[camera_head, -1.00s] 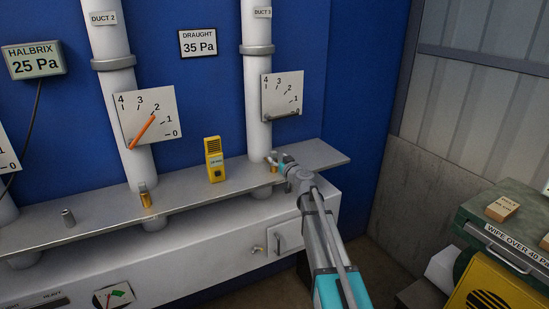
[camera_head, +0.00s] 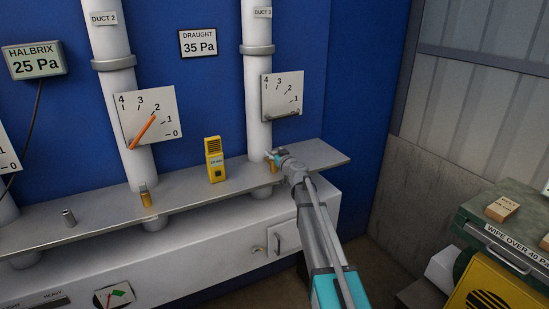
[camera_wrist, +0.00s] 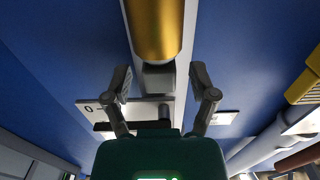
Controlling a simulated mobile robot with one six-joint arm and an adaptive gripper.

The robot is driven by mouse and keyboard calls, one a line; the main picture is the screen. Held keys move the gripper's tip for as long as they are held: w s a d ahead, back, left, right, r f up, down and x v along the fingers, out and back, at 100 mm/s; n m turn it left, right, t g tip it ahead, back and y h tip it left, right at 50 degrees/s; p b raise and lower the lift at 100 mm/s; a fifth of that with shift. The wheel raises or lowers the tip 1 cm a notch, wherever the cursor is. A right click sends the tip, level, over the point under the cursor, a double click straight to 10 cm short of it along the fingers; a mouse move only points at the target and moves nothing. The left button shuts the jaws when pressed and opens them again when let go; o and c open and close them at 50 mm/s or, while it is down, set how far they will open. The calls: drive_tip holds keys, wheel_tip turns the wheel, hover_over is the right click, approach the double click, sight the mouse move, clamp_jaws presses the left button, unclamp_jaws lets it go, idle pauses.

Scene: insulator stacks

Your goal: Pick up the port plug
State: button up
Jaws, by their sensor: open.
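In the wrist view the brass body (camera_wrist: 155,28) comes in from the top edge. Its grey end (camera_wrist: 157,78) lies between the two spread fingers of my gripper (camera_wrist: 159,72), with gaps on both sides. My gripper is open. A similar brass plug (camera_head: 146,198) with a grey top stands below duct 2.
A small grey stub (camera_head: 68,217) stands farther left on the shelf. A yellow handheld device (camera_head: 214,160) stands between the brass plugs. A green case (camera_head: 500,210) is at the right.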

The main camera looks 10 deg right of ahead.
sight(274, 152)
clamp_jaws()
idle(0.4)
drive_tip(key=shift+r, duration=0.2)
wheel_tip(274, 152, up, 7)
drive_tip(key=p, duration=0.7)
drive_tip(key=shift+f, duration=0.2)
drive_tip(key=shift+s+r, duration=0.2)
drive_tip(key=shift+r, duration=0.05)
drive_tip(key=v, duration=1.7)
drive_tip(key=shift+s+f, duration=0.2)
drive_tip(key=shift+s, duration=0.1)
drive_tip(key=shift+d, duration=0.1)
